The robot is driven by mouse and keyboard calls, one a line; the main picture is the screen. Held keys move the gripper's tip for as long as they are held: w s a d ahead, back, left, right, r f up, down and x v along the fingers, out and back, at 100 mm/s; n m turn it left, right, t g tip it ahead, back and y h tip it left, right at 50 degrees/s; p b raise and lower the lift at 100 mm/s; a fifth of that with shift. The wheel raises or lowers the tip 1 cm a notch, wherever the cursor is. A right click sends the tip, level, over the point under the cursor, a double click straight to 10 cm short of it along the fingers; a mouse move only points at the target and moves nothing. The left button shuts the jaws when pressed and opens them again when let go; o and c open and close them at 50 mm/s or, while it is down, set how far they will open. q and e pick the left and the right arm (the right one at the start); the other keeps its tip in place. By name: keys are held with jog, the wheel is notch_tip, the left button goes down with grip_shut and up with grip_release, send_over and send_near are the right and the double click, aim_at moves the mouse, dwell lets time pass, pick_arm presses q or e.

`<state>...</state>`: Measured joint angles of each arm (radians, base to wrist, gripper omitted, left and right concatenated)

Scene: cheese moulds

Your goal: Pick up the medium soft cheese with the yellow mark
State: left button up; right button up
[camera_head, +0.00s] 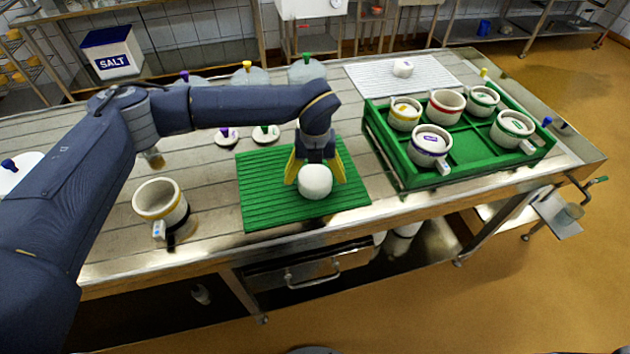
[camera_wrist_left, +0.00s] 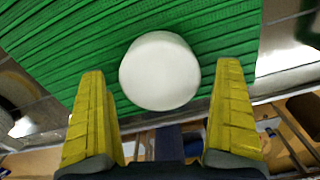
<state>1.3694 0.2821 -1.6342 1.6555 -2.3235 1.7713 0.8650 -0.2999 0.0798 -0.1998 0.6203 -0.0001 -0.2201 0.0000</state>
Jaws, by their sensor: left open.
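A white round soft cheese (camera_head: 315,182) sits on the green ridged mat (camera_head: 262,205); I see no yellow mark on it. In the left wrist view the cheese (camera_wrist_left: 160,71) lies centred between the fingertips, with a gap on each side. My left gripper (camera_head: 316,172) is open and points down over the cheese, its yellow fingers spread to either side. How high the fingertips are above the mat is not clear. My right gripper is not in view.
A mould with a yellow band (camera_head: 158,204) stands left of the mat. A green crate (camera_head: 468,152) with several moulds stands on the right. Lids (camera_head: 265,135) lie behind the green mat.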

aim_at(315, 176)
pick_arm(q)
jog(key=shift+f, duration=0.55)
jog(key=c, duration=0.9)
jog(key=shift+r, duration=0.15)
notch_tip(315, 176, up, 20)
jog(key=shift+f, duration=0.1)
